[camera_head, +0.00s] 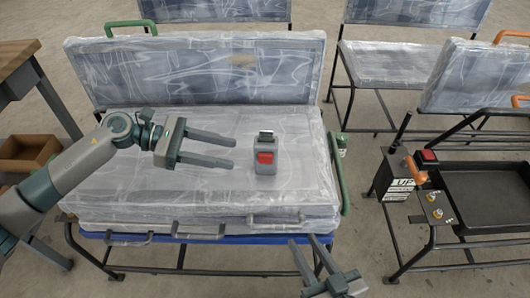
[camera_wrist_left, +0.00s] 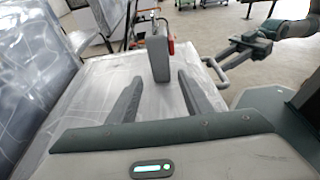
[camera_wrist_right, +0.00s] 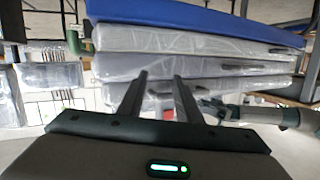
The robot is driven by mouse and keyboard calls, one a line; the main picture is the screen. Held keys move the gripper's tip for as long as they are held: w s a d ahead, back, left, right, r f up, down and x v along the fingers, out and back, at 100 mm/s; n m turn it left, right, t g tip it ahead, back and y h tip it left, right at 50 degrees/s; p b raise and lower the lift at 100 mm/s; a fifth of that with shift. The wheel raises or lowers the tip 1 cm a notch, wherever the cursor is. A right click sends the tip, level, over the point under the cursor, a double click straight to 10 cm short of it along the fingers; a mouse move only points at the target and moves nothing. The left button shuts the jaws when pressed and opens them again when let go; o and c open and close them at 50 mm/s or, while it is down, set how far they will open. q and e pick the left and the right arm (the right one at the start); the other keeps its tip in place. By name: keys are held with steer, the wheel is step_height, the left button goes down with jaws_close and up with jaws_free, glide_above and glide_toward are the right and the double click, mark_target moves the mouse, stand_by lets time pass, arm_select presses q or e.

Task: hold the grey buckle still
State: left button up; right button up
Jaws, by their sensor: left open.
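The grey buckle (camera_head: 265,158) with a red button stands upright on the plastic-wrapped seat cushion (camera_head: 120,188). A metal tongue shows at its top. My left gripper (camera_head: 233,152) is open to the left of the buckle, its fingers pointing toward it with a gap between. In the left wrist view the buckle (camera_wrist_left: 159,54) stands ahead of the fingertips, roughly between their lines, with its red button on the right side. My right gripper (camera_head: 303,252) is low in front of the seat's front edge, fingers apart and empty. In the right wrist view the fingers (camera_wrist_right: 160,78) point at the stacked cushion edges.
The wrapped backrest (camera_head: 200,68) rises behind the seat. A green side bar (camera_head: 335,170) runs along the seat's right side. A black tray stand (camera_head: 490,195) is at the right, and a wooden bench (camera_head: 20,65) at the left. The cushion around the buckle is clear.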

mark_target(261, 160)
arm_select(q)
steer(key=shift+s, duration=0.1)
arm_select(e)
steer(key=shift+s, duration=0.2)
arm_select(q)
steer(key=shift+d, duration=0.1)
arm_select(e)
steer(key=shift+f, duration=0.1)
arm_select(q)
steer(key=shift+d, duration=0.1)
steer(key=p+x, duration=0.2)
steer(key=x, duration=0.3)
steer(key=shift+d, duration=0.2)
steer(key=shift+x, duration=2.1)
arm_select(e)
steer(key=shift+s+d+f+g+h, duration=0.25)
steer(key=shift+f+g, duration=0.2)
steer(key=shift+f, duration=0.3)
steer(key=shift+s+d+f+g+h, duration=0.15)
steer(key=shift+s+d+f+g, duration=0.15)
steer(key=shift+f+g, duration=0.3)
steer(key=shift+s+d+f+g+h, duration=0.2)
steer(key=shift+s+f+g, duration=0.15)
steer(key=shift+f, duration=0.5)
arm_select(q)
steer(key=shift+f, duration=0.1)
steer(key=c, duration=1.1)
